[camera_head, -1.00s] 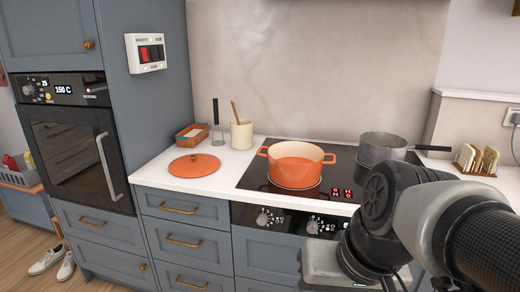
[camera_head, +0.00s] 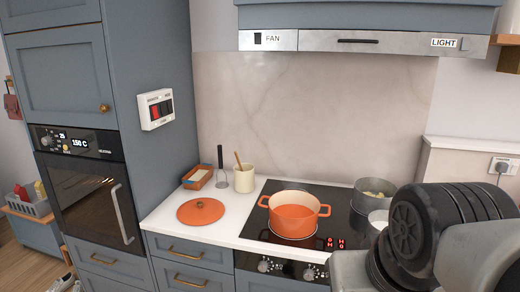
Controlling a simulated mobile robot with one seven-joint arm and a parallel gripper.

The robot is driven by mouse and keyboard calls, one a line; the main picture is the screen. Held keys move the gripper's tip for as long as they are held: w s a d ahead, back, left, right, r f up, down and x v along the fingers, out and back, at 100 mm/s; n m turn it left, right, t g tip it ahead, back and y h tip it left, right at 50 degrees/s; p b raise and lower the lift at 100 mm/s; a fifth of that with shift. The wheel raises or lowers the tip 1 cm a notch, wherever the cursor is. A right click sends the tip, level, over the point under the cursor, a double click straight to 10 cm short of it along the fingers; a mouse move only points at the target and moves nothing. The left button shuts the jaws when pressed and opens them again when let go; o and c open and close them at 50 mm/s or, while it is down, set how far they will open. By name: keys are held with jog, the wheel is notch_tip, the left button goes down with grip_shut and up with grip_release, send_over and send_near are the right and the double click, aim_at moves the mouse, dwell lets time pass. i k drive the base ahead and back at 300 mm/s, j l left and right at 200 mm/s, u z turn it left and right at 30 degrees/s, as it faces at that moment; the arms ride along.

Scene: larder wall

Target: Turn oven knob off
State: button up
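The wall oven (camera_head: 85,190) is built into the tall blue cabinet at the left, with its door shut. Its black control panel (camera_head: 100,147) carries a lit display reading 150 C and a smaller number. A round oven knob (camera_head: 45,141) sits at the panel's left end; its exact setting is too small to read. Below the hob, a second dark panel holds more knobs (camera_head: 265,265). My arm fills the lower right corner, far from the oven. My gripper's fingers are outside the picture.
An orange pot (camera_head: 293,222) stands on the black hob (camera_head: 258,230), where red digits glow. A grey saucepan (camera_head: 372,196) stands behind it. An orange lid (camera_head: 200,211) lies on the white counter (camera_head: 160,217). A red-switched wall box (camera_head: 156,109) is on the cabinet side.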

aim_at(47, 141)
jog(key=j+u, duration=0.1)
jog(key=j, duration=0.45)
jog(key=j+u, duration=0.1)
jog(key=j, duration=0.45)
jog(key=i+j+u, duration=0.15)
jog(key=j, duration=0.35)
jog(key=j+u, duration=0.1)
jog(key=j, duration=0.45)
jog(key=i+j+u, duration=0.1)
jog(key=j, duration=0.45)
jog(key=i, duration=0.05)
